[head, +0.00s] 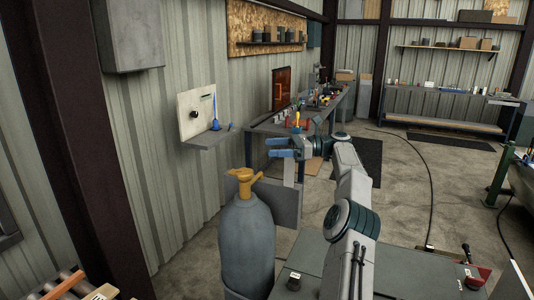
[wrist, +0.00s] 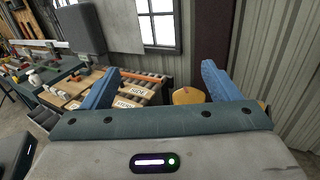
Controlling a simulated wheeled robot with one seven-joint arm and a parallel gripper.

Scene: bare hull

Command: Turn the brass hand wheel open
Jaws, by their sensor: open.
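The brass hand wheel (head: 243,174) is on top of an upright grey gas cylinder (head: 246,240) in the head view. My gripper (head: 270,148) is open and empty, above and to the right of the wheel in that view, apart from it. Its blue fingers point left. In the wrist view my gripper (wrist: 160,72) has its fingers wide apart. A rounded brass-yellow piece, seemingly the hand wheel (wrist: 188,96), shows beside the right finger, its lower part hidden by the gripper body.
A grey wall shelf (head: 210,139) with a backboard is behind the cylinder. A cluttered workbench (head: 275,128) stands beyond my gripper. A roller table (head: 75,288) is at lower left and also in the wrist view (wrist: 150,92). Open floor (head: 410,185) lies to the right.

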